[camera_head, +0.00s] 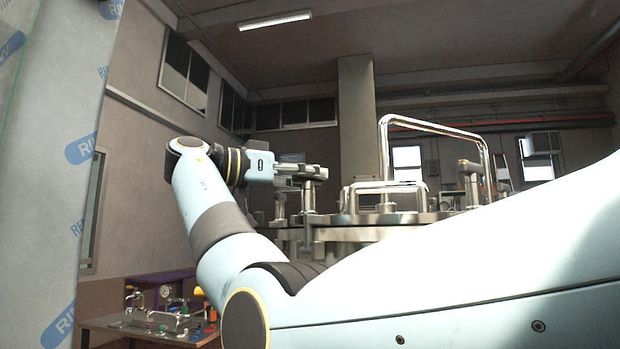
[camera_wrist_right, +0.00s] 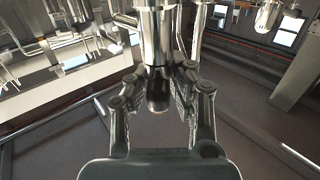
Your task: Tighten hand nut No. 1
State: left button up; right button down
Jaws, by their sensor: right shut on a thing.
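My right gripper (camera_head: 306,173) reaches in from the left side of the metal vessel lid (camera_head: 395,218) in the head view. It is shut on a shiny vertical metal hand nut (camera_head: 308,196) at the lid's left edge. In the right wrist view the two dark fingers of the gripper (camera_wrist_right: 160,78) press on either side of the hand nut (camera_wrist_right: 157,95), whose rounded dark end points toward the camera. No number shows on the nut. The fingers partly hide it in both views. My left gripper is in neither view.
Other upright clamps stand around the lid, one with an orange top (camera_head: 468,170). A tall chrome handle (camera_head: 440,130) and a lower one (camera_head: 388,187) rise from the lid. A bench (camera_head: 150,325) with gauges and fittings is at lower left. Film-wrapped panel (camera_head: 60,150) fills the left edge.

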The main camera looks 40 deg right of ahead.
jog(key=shift+f+m+g+y, duration=0.15)
jog(key=shift+m+g+y, duration=0.15)
jog(key=shift+m+g, duration=0.5)
jog(key=c, duration=1.2)
grip_release()
jog(key=shift+r, duration=5.05)
